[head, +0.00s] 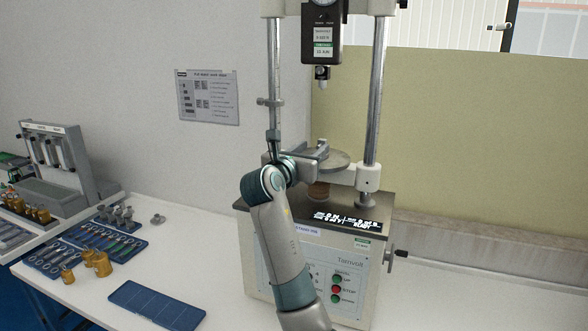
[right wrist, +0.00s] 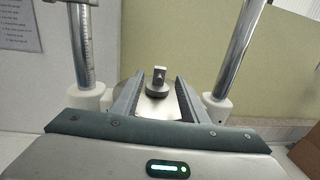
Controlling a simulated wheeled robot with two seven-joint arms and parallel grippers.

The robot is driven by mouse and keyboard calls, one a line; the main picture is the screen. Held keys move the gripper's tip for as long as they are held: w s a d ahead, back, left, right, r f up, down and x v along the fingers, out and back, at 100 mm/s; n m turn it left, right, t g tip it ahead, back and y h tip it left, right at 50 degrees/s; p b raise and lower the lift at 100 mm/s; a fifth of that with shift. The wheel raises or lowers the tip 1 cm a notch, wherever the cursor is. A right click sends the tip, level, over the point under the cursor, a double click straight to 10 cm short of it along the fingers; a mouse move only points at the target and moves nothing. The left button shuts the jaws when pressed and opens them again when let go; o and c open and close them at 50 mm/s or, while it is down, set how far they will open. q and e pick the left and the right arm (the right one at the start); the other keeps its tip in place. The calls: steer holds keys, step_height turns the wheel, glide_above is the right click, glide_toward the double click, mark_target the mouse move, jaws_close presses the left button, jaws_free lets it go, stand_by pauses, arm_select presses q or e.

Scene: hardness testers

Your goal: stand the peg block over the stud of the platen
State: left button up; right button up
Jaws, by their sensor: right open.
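The round platen (head: 338,160) sits between the columns of the testing machine, with its left part behind my right gripper (head: 318,151). In the right wrist view, a small dark grey piece with a round base and an upright holed tab, which looks like the peg block (right wrist: 158,84), stands upright over the pale platen surface. My right gripper's fingers are open on either side of it, with gaps visible. The platen's stud does not show, so I cannot tell how the piece sits on it. My left gripper is not in view.
The machine's loading head (head: 322,72) hangs above the platen, between two steel columns (head: 377,95). On the table at left are a blue tray of tools (head: 85,248), several grey pieces (head: 120,214), brass weights (head: 98,262) and an empty blue mat (head: 155,303).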

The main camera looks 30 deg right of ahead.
steer(key=b+v, duration=0.2)
steer(key=v, duration=0.8)
steer(key=shift+s+a+b, duration=0.25)
steer(key=shift+b, duration=0.05)
